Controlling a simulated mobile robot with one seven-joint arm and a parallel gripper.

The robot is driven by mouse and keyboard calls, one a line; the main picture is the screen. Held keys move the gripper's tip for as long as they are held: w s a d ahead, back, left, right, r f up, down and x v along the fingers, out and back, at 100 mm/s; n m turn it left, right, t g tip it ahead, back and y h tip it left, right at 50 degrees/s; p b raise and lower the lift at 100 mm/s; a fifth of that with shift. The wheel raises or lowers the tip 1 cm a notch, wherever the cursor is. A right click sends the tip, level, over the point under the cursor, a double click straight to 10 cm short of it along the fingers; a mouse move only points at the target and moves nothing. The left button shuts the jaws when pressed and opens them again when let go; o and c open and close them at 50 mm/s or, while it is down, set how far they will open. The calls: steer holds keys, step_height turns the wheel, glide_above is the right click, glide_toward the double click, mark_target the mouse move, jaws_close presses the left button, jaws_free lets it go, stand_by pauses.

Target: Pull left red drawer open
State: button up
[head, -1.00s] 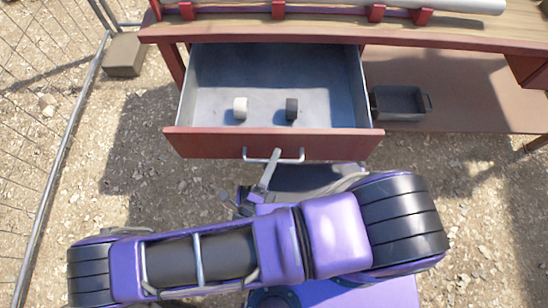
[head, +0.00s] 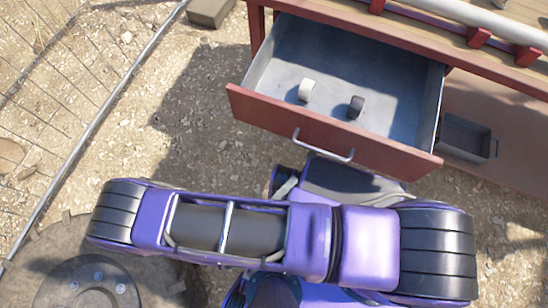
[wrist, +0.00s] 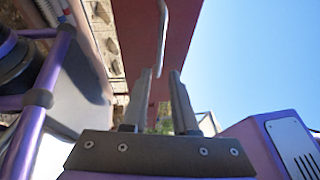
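The left red drawer (head: 335,135) stands pulled out from the workbench, its grey inside showing in the head view. Its front also shows in the wrist view (wrist: 190,30). The metal bar handle (head: 322,150) is on the drawer front, and it shows in the wrist view (wrist: 163,35) too. My gripper (wrist: 161,72) is open, its two fingers apart with nothing held between them. The handle lies ahead of the fingertips, lined up with the gap. In the head view my purple arm mostly hides the gripper, and no finger is seen on the handle.
A white roll (head: 306,90) and a black roll (head: 355,106) lie in the drawer. A grey bin (head: 467,136) sits on the lower shelf at right. A wire fence (head: 95,125) runs along the left. Gravel ground left of the drawer is clear.

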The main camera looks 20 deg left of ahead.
steer(key=v, duration=0.5)
stand_by(0.5)
